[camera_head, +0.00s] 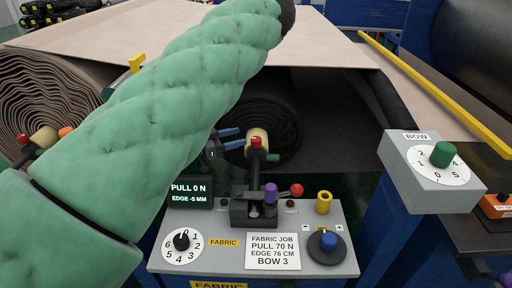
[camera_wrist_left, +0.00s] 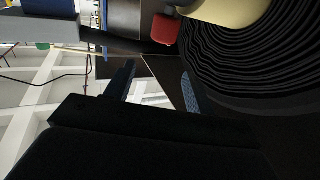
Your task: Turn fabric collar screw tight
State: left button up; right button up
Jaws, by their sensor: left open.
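The fabric collar (camera_head: 258,133) is a beige ring at the end of the dark fabric roll (camera_head: 285,115). A red screw head (camera_head: 256,143) sits on the collar, facing me. My left gripper (camera_head: 240,137) is open and empty, its two blue fingers pointing right, just left of the collar and screw. In the left wrist view the open fingers (camera_wrist_left: 158,72) have nothing between them. The red screw (camera_wrist_left: 165,30) and beige collar (camera_wrist_left: 222,8) show at the top of that view, beyond the fingertips. My green-sleeved arm covers much of the head view. My right gripper is out of view.
A control panel (camera_head: 205,258) stands below, with a screen (camera_head: 190,193) reading PULL 0 N, EDGE -5 MM. A purple knob (camera_head: 270,193) and red-ball lever (camera_head: 296,190) rise beneath the collar. The bow box (camera_head: 415,180) is at right, another roll (camera_head: 45,90) at left.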

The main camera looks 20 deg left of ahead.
aim_at(256, 141)
pick_arm(q)
jog(key=w+d+f, duration=0.2)
jog(key=d, duration=0.1)
jog(key=w+d+f+b, duration=0.1)
jog(key=shift+w+d+f, duration=0.15)
jog(key=shift+w+d, duration=0.25)
jog(key=shift+x, duration=0.8)
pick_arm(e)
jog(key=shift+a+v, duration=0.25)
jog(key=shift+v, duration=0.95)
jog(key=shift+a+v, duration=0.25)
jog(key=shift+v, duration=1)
pick_arm(q)
jog(key=shift+f, duration=0.1)
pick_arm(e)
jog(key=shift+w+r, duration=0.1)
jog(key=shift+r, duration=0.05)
pick_arm(q)
jog(key=c, duration=0.9)
